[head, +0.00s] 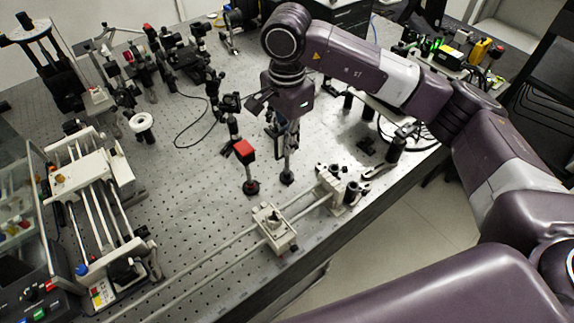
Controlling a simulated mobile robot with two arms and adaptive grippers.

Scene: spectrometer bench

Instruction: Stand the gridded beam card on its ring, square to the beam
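My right gripper (276,122) points down over the middle of the bench, above two slim upright posts. Its fingers are small and partly hidden by its own body, so I cannot tell whether they hold anything. I cannot make out the gridded beam card for certain. A post with a red square head (245,151) stands just left of and below the gripper. A second metal post (288,160) stands directly below the gripper. A white ring-shaped part (141,124) is at the left; I cannot tell whether it belongs to the card. My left gripper is out of view.
The perforated bench (190,205) has free room left of the red-headed post. A rail with a pale carriage (274,228) runs along the front edge. A white rod-framed apparatus (95,195) stands at the left. Several dark optical mounts (175,55) crowd the back.

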